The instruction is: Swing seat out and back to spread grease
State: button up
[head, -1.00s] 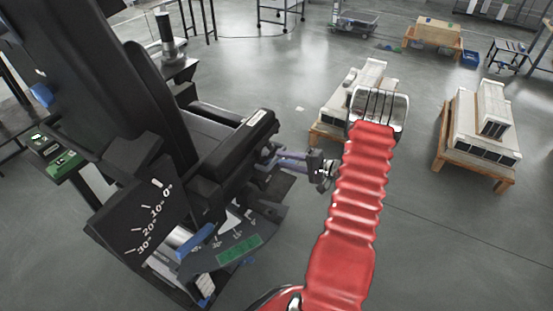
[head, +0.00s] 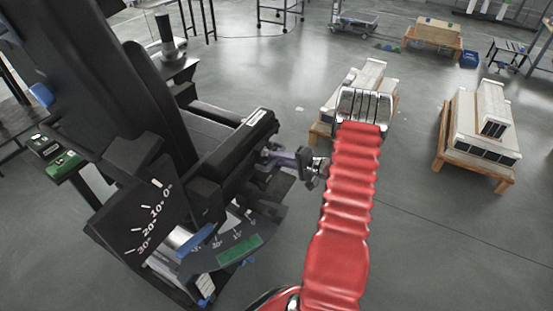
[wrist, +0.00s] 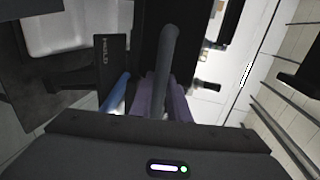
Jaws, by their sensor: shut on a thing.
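The black seat (head: 205,128) with its tall backrest and padded armrest (head: 245,140) stands at the left in the head view. My gripper (head: 272,156) is at the armrest's right side, low beside the seat. In the wrist view my gripper (wrist: 163,85) has its purple-grey fingers shut on a dark round bar (wrist: 168,50), the seat's handle. The armrest and gripper hide much of the handle in the head view. Under the seat, a curved scale plate (head: 220,255) carries a green zone (head: 239,250) and angle marks. The grease is not visible.
A black plate with marks from 0 to 30 degrees (head: 145,215) is fixed at the seat's near side. Pallets with pale boxed columns (head: 480,135) and (head: 362,90) stand at the right and behind my red arm. The grey floor between is clear.

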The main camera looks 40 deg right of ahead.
jog(key=shift+f, duration=0.1)
grip_shut()
jog(key=shift+s+a, duration=0.1)
jog(key=shift+a, duration=0.1)
